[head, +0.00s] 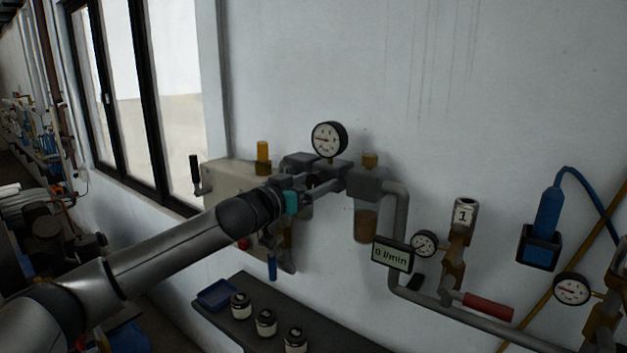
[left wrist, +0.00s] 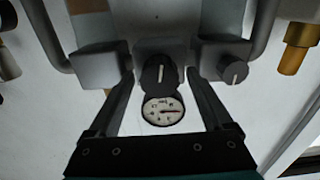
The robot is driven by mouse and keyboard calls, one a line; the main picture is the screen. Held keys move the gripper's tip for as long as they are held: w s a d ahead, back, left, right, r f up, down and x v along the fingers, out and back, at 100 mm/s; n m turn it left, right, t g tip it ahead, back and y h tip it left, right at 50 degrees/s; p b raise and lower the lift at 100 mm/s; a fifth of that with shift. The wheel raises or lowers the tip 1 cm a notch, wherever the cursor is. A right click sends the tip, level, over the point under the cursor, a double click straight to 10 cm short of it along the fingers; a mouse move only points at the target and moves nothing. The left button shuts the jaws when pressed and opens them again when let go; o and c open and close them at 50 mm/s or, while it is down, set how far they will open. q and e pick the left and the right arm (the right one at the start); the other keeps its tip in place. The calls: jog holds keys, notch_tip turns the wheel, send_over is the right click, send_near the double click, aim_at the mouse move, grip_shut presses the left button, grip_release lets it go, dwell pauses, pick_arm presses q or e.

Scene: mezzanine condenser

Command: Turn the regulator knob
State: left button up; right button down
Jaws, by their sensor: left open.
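The regulator knob (left wrist: 160,74) is black with a pale pointer line, on the front of a grey regulator body (left wrist: 162,47). A round white pressure gauge (left wrist: 163,110) is beside it, and the gauge (head: 329,139) shows above the regulator in the head view. My left gripper (left wrist: 161,80) is open, with one finger on each side of the knob. I cannot tell whether the fingers touch it. In the head view my left gripper (head: 328,184) reaches the regulator and partly hides it. My right gripper is not in view.
A second grey knob (left wrist: 233,72) sits close to one finger. A filter bowl (head: 366,222) and grey pipe (head: 398,215) stand right of the regulator. A display (head: 392,254) reads 0 l/min. A shelf (head: 237,318) with small jars is below. The upper wall is clear.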

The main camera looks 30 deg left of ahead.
pick_arm(q)
grip_shut()
dwell(0.8)
